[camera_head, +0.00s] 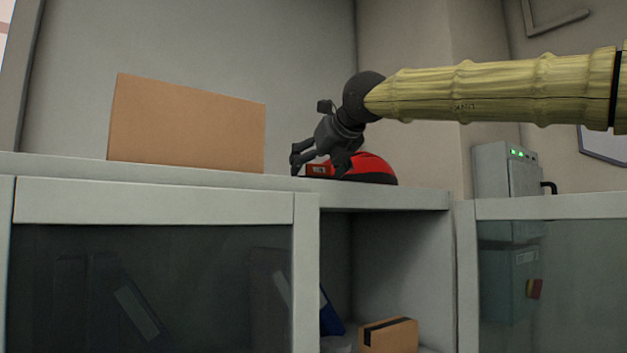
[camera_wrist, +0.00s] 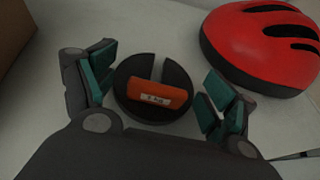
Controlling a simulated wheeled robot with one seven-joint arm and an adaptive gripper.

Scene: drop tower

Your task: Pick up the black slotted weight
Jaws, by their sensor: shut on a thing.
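The black slotted weight (camera_wrist: 174,78) is a dark round disc with a slot at its far side and an orange label reading about 1 KG. It shows in the wrist view between the green-padded fingers of my gripper (camera_wrist: 157,96), one on each side. My gripper is shut on it. In the head view my gripper (camera_head: 318,163) points down at the cabinet top, with the weight's orange label (camera_head: 317,170) showing between the fingers. I cannot tell whether the weight touches the surface.
A red helmet (camera_wrist: 265,45) lies close to the right of the weight. A cardboard box (camera_head: 186,124) stands to the left on the cabinet top (camera_head: 225,180). Below are glass-fronted compartments and an open one with a small box (camera_head: 390,336).

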